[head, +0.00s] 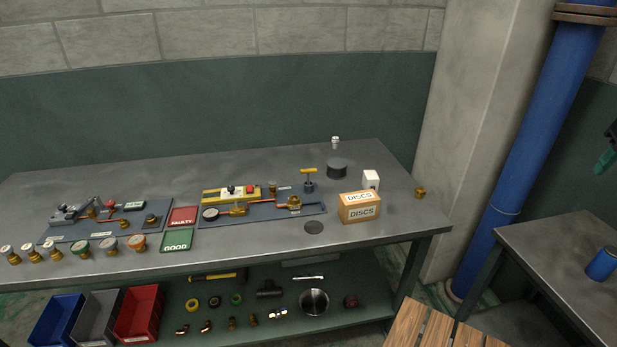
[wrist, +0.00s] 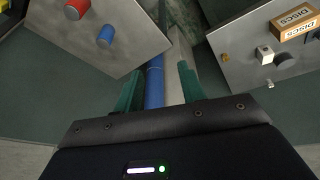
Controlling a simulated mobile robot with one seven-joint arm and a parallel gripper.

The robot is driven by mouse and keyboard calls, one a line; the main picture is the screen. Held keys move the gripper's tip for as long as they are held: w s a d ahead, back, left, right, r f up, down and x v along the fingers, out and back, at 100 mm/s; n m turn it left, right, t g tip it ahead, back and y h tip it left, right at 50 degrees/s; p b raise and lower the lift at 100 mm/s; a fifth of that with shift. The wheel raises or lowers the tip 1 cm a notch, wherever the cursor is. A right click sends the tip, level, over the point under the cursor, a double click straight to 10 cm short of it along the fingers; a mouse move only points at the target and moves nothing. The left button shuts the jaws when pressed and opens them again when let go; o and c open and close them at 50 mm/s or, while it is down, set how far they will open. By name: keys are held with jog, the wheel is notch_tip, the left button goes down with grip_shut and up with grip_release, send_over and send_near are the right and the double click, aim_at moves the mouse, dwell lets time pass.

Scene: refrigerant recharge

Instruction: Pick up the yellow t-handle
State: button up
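The yellow t-handle (head: 308,170) stands upright in a small dark holder (head: 309,187) on the workbench, behind the blue-grey mat and left of the DISCS box. It does not show in the wrist view. My gripper (head: 607,155) is at the far right edge of the head view, mostly cut off, far from the t-handle. In the wrist view my gripper (wrist: 159,84) has its two green fingers apart with nothing held between them.
The cardboard DISCS box (head: 360,207), a white block (head: 371,180) and a dark cylinder (head: 337,168) stand right of the t-handle. A blue pipe (head: 530,140) rises beside a pillar. A side table (head: 570,260) at right holds a blue cylinder (head: 603,264).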

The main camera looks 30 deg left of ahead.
jog(key=w+a+r+n, duration=0.3)
jog(key=w+a+n, duration=0.1)
jog(key=w+a, duration=0.5)
jog(key=w+a+f+n+g, duration=0.15)
jog(key=w+a+n, duration=0.3)
jog(key=a, duration=0.95)
jog(key=w+a+f+n+g, duration=0.15)
jog(key=w+a+n, duration=0.35)
jog(key=a, duration=0.9)
jog(key=n, duration=0.9)
send_over(309, 169)
jog(key=shift+g+h, duration=0.3)
jog(key=shift+g, duration=0.1)
notch_tip(309, 169, down, 23)
jog(key=shift+a+f, duration=0.2)
jog(key=shift+f, duration=0.4)
notch_tip(309, 169, down, 10)
